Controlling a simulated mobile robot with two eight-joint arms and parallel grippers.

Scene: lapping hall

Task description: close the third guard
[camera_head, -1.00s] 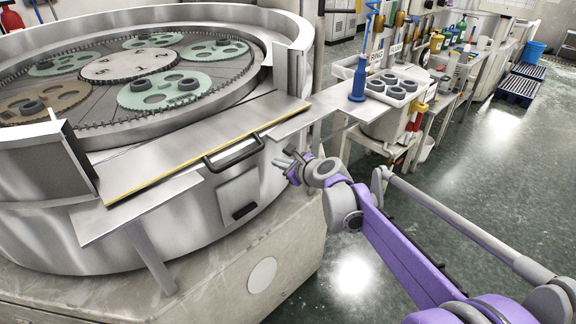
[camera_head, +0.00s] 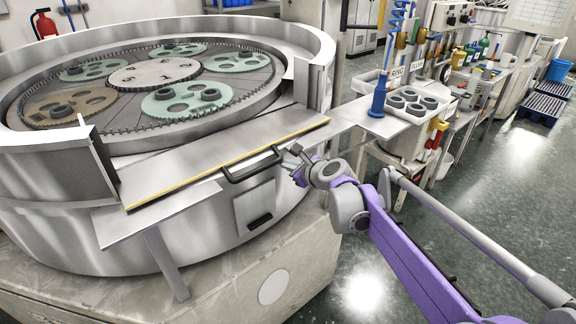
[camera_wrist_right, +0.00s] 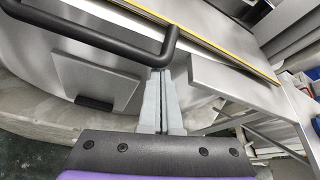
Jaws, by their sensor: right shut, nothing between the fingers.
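The guard (camera_head: 225,163) is a flat steel panel with a yellow edge strip, lying across the gap in the rim of the round lapping machine (camera_head: 300,52). A black bar handle (camera_head: 254,166) is fixed along its front side; it also shows in the right wrist view (camera_wrist_right: 112,46). My right gripper (camera_head: 295,160) is at the right end of this handle. In the right wrist view its fingers (camera_wrist_right: 158,75) are shut and empty, with tips close to the handle's end; I cannot tell whether they touch it. My left gripper is out of view.
Green and brown carriers lie inside the machine.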

